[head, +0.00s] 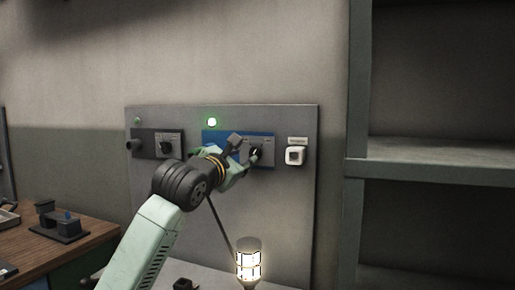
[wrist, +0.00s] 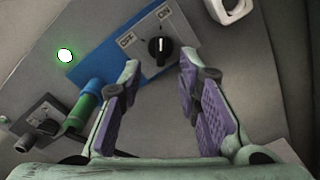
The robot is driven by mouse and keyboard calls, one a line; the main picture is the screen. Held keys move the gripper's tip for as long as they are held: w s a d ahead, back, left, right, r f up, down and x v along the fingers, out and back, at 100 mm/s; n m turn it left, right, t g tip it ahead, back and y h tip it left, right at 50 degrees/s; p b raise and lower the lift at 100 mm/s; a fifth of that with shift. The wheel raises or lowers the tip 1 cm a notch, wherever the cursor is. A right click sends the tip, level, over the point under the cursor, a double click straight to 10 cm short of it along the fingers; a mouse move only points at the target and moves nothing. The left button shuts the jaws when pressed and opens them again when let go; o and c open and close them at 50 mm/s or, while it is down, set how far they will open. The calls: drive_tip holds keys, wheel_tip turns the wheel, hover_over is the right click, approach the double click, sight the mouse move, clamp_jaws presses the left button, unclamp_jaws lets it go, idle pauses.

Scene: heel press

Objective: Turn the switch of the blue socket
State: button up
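The blue socket (head: 211,136) is on the grey wall panel in the head view, and its blue plate (wrist: 107,62) fills the upper middle of the wrist view. Its grey switch plate carries the labels OFF and ON. The black round switch (wrist: 160,49) has a white pointer line that points up in the wrist view, toward the ON side. My gripper (wrist: 160,66) is open, its two fingers spread on either side of the switch with gaps visible. In the head view my gripper (head: 247,160) is at the switch plate and partly covers it.
A green-and-blue plug (wrist: 84,108) sits at the blue socket, left of my fingers. A green light (head: 212,122) glows above. A dark socket (head: 157,143) is to the left, a white switch box (head: 295,156) to the right. A lit caged lamp (head: 249,261) stands below.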

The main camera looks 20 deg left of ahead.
sight(254, 152)
drive_tip(key=w+p, duration=0.1)
drive_tip(key=w, duration=0.2)
drive_tip(key=w+p, duration=0.2)
drive_tip(key=w, duration=0.2)
drive_tip(key=shift+w+d+r, duration=0.15)
drive_tip(key=shift+d, duration=0.05)
drive_tip(key=shift+w, duration=0.45)
clamp_jaws()
